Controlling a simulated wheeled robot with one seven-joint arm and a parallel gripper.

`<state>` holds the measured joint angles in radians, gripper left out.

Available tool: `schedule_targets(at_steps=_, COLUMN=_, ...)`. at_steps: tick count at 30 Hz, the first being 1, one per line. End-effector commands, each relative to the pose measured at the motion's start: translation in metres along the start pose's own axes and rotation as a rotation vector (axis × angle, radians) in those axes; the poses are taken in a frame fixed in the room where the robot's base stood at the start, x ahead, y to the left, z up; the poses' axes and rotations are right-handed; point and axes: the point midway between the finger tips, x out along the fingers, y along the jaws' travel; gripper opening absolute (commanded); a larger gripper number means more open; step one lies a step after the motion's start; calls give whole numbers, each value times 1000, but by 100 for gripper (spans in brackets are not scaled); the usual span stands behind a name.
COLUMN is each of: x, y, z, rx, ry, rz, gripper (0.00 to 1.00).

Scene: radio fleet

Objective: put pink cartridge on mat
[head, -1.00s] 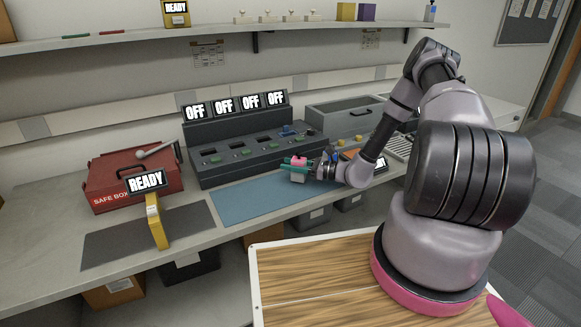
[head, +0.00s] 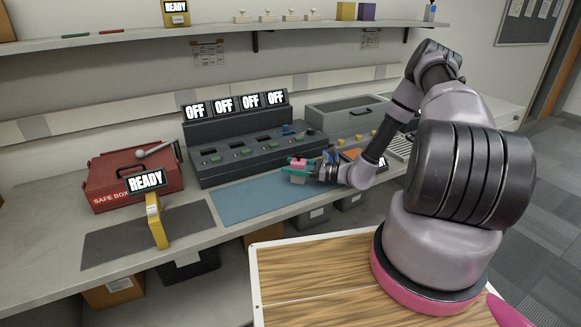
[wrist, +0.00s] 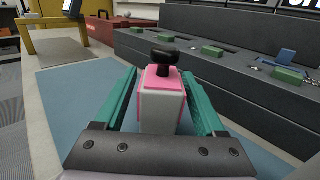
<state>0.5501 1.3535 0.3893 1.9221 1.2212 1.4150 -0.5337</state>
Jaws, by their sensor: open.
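The pink cartridge (wrist: 162,100) is a white block with a pink top and a black knob. It stands upright on the blue mat (head: 245,203), near the mat's right part in the head view. In the head view the cartridge (head: 298,171) is partly covered by my gripper (head: 298,165). In the wrist view my gripper (wrist: 162,112) has its green fingers on either side of the cartridge, with a gap showing on both sides. The jaws are open. The cartridge's base is hidden in the wrist view.
A dark station with several OFF displays (head: 235,104) stands behind the mat. A red safe box (head: 133,182) is at the left. The left part of the blue mat is clear.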

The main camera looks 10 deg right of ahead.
Motion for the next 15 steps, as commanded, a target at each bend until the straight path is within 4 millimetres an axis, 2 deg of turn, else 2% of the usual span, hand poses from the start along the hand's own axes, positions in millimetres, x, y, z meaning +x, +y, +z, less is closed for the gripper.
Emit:
schedule_targets(at_steps=9, x=-69, y=-1, z=0, rx=0, ry=1, rz=-5, gripper=72)
schedule_targets(at_steps=15, x=-100, y=-1, z=0, rx=1, ry=0, rz=-4, gripper=72)
